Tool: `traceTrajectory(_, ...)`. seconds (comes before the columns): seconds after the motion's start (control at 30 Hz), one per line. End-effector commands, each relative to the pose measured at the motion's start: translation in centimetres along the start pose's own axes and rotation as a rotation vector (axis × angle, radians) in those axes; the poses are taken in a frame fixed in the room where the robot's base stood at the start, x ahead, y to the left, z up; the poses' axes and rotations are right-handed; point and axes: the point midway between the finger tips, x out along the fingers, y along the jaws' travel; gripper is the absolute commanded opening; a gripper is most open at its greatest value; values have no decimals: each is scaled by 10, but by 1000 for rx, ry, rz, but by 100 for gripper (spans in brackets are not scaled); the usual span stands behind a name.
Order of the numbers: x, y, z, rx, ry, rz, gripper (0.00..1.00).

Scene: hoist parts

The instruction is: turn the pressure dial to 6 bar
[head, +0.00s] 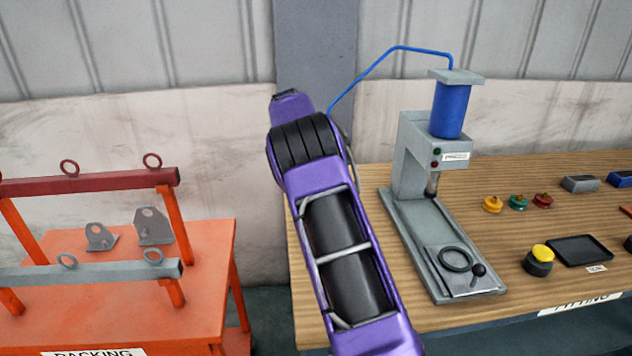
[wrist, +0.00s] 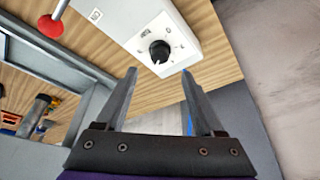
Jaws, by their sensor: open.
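The pressure dial (wrist: 160,51) is a round black knob with a pale pointer mark on the face of a white box (wrist: 112,17). In the wrist view it lies just beyond my fingertips, roughly midway between them. The scale marks around it are too small to read. My gripper (wrist: 159,72) is open and empty, its two fingers apart from the knob in the picture. I cannot tell how far the fingertips are from it in depth. In the head view my purple arm hides the dial, and my gripper is not seen.
A grey press (head: 410,165) with a blue cylinder (head: 452,110) stands on the wooden bench (head: 375,182). A blue hose (head: 400,47) runs from it behind my arm. A red ball knob (wrist: 50,26) shows in the wrist view. An orange stand (head: 150,265) is left.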

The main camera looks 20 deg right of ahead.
Motion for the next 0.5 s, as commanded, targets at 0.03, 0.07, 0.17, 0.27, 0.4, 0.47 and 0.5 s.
traceTrajectory(0.03,-14,0,0,0,1,-2,70)
traceTrajectory(0.07,-22,0,0,0,1,-2,70)
traceTrajectory(0.17,-45,0,0,0,1,-2,70)
traceTrajectory(0.27,-65,0,0,0,1,-1,70)
traceTrajectory(0.4,-85,0,0,0,0,0,70)
traceTrajectory(0.47,-90,0,0,0,0,0,70)
traceTrajectory(0.5,-93,0,0,0,0,0,70)
